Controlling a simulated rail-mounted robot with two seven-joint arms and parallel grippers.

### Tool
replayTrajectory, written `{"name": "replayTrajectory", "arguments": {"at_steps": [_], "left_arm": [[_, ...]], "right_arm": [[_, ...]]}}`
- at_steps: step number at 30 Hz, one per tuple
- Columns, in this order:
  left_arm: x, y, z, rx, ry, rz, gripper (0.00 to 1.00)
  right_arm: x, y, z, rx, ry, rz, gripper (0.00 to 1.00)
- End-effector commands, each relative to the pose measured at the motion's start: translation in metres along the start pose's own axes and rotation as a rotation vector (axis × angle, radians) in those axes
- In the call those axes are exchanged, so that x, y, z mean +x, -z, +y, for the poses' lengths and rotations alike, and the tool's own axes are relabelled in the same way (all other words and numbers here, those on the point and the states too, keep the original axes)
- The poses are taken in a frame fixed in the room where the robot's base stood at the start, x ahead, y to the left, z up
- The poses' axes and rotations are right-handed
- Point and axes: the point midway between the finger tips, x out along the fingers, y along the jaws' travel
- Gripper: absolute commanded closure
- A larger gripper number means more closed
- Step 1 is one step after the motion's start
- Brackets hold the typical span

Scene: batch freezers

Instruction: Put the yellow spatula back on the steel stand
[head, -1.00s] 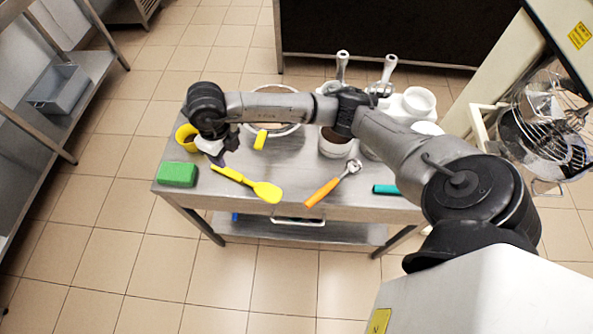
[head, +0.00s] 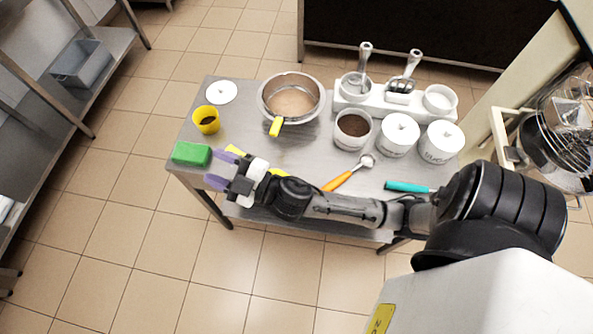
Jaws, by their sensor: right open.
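The yellow spatula (head: 278,171) lies on the steel table, mostly hidden by my right gripper and wrist. One yellow end (head: 234,149) shows beside the upper fingertip. My right gripper (head: 222,169) is open, its two purple-tipped fingers pointing left near the table's front left edge. It appears over or beside the spatula; I cannot tell whether it touches. The steel table (head: 221,128) is the only steel support I make out near it; I cannot pick out a separate stand. My left gripper is not in view.
A green block (head: 191,154) lies just left of the fingers. A yellow cup (head: 206,120), a steel pot (head: 265,96) with a yellow handle (head: 276,127), white tubs (head: 398,137), an orange-handled scoop (head: 338,181) and a teal-handled tool (head: 405,187) stand around.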

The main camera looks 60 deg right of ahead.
Motion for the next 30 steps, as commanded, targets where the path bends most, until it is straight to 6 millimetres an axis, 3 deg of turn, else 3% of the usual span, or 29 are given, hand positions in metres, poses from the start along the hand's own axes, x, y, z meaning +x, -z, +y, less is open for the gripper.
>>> {"name": "replayTrajectory", "arguments": {"at_steps": [3,7,10,15,21,30], "left_arm": [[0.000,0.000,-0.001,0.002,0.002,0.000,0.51],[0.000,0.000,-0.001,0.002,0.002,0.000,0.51],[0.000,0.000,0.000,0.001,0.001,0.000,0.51],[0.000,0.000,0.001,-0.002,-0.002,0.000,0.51],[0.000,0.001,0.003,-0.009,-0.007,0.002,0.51],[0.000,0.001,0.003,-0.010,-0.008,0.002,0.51]], "right_arm": [[-0.043,-0.053,-0.010,0.165,0.003,-0.370,0.50],[-0.105,-0.096,-0.034,0.306,0.079,-0.744,0.50],[-0.155,-0.111,-0.055,0.390,0.171,-0.984,0.50],[-0.224,-0.112,-0.082,0.483,0.335,-1.268,0.50],[-0.264,-0.105,-0.094,0.530,0.451,-1.418,0.50],[-0.271,-0.103,-0.096,0.536,0.474,-1.444,0.50]]}}
